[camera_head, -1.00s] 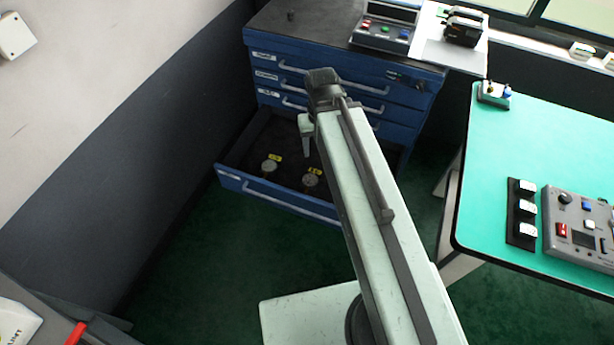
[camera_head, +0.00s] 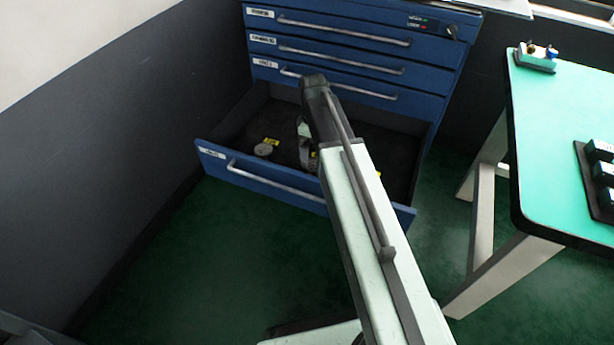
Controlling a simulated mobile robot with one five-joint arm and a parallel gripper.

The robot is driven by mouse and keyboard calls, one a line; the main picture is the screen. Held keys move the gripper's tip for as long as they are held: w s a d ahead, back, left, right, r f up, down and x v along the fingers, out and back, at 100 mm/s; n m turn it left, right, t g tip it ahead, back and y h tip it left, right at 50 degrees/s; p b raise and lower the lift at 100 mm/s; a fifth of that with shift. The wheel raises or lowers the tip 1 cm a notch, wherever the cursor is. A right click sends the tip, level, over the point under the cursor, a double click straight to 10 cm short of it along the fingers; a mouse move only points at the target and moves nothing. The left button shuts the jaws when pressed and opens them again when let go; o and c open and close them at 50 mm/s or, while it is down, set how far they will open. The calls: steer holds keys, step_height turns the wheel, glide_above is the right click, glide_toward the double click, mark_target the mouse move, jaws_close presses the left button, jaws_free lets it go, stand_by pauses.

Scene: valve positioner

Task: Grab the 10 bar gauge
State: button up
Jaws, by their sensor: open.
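The bottom drawer (camera_head: 222,161) of the blue cabinet is pulled open. A round gauge (camera_head: 263,150) lies in it at the left, with a yellow label (camera_head: 271,141) beside it. A second yellow label shows just right of my arm; the gauge that goes with it is mostly hidden behind the arm. I cannot read either label, so I cannot tell which gauge is the 10 bar one. My gripper (camera_head: 307,150) hangs over the drawer, right of the visible gauge. It is open, partly hidden by my arm, and nothing shows held in it.
The blue cabinet (camera_head: 350,52) has shut drawers with bar handles above the open one. A green-topped table (camera_head: 560,130) with pale legs stands at the right. A dark wall (camera_head: 110,150) runs along the left. Green floor (camera_head: 190,270) is clear in front of the drawer.

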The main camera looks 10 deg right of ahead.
mark_target(312, 166)
steer(key=shift+d+f+b, duration=0.1)
steer(key=shift+f+b, duration=3.85)
steer(key=shift+f, duration=0.05)
steer(key=shift+r, duration=0.2)
steer(key=c, duration=1.5)
steer(key=shift+r+p, duration=0.1)
steer(key=shift+p, duration=0.2)
